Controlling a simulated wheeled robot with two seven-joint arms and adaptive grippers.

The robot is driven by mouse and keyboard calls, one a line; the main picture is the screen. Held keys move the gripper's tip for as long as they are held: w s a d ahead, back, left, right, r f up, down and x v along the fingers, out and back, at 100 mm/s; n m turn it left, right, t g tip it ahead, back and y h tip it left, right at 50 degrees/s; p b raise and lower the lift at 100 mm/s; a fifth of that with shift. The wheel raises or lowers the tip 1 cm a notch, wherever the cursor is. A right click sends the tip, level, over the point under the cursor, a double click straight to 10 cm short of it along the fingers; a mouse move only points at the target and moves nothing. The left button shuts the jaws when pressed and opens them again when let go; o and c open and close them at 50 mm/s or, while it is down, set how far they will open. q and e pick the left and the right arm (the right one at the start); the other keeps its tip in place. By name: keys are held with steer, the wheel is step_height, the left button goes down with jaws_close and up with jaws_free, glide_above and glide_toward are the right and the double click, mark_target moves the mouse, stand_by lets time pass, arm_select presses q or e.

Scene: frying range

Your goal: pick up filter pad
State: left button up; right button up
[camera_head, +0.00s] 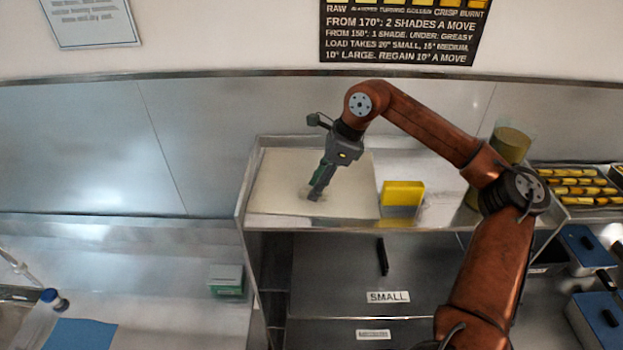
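The filter pad appears to be the flat cream sheet (275,190) lying on the raised metal shelf in the middle of the view. My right gripper (315,196) comes down over it from above, with its fingertips at or just above the sheet's surface, right of the sheet's middle. The fingers look close together, but from this angle I cannot tell whether they are open, shut or holding the sheet. The sheet lies flat around them. My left gripper is not in view.
A yellow block (403,193) sits right of the sheet on the shelf. A cylindrical container (511,145) stands behind my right arm. Trays of fried pieces (580,186) and blue-lidded boxes (583,248) are at right. A green-white box (226,280) and blue cloth (80,334) are on the lower left counter.

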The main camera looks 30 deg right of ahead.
steer(key=shift+a, duration=0.15)
steer(key=shift+c, duration=0.5)
jaws_close()
steer(key=shift+r, duration=0.15)
